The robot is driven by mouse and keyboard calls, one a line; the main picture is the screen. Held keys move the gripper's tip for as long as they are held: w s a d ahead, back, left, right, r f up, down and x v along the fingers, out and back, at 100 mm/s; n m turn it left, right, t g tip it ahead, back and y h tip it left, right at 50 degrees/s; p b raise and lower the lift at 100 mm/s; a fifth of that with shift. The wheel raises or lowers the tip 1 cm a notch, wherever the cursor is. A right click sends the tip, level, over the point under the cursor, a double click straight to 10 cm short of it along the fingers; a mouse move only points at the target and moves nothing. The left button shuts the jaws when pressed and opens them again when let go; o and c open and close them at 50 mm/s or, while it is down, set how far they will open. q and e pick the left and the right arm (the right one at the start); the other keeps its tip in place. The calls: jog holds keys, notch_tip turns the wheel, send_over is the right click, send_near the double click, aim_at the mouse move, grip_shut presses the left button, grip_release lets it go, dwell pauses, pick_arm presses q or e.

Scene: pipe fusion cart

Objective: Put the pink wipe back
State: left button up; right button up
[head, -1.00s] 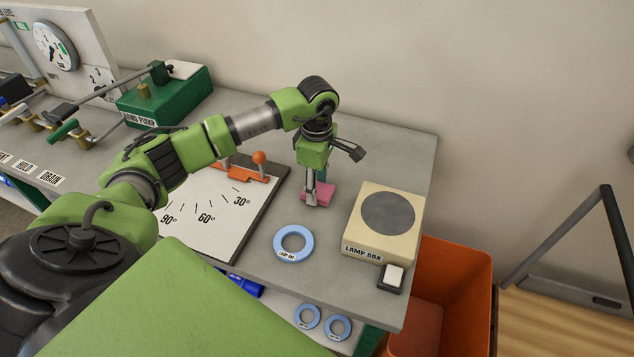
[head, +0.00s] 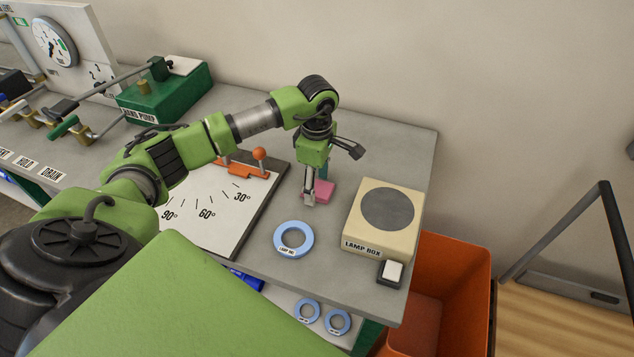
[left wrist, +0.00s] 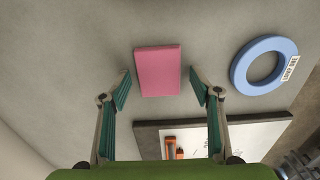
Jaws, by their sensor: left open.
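The pink wipe (head: 323,190) is a small pink block lying on the grey bench top, between the angle board and the lamp box. It also shows in the left wrist view (left wrist: 158,71), flat on the bench and just beyond the fingertips. My left gripper (head: 311,196) points down at the wipe and partly covers it in the head view. In the left wrist view my left gripper (left wrist: 160,90) is open, with one finger on either side of the wipe's near end and a gap on both sides. My right gripper is not in view.
A blue ring (head: 294,239) lies in front of the wipe. The lamp box (head: 359,245) stands to the right with a small switch. The white angle board (head: 205,205) with an orange handle lies to the left. An orange bin (head: 455,270) stands beyond the bench's right edge.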

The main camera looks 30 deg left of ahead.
aim_at(317, 187)
pick_arm(q)
notch_tip(317, 187, up, 12)
jog(key=b, duration=0.3)
dwell(0.4)
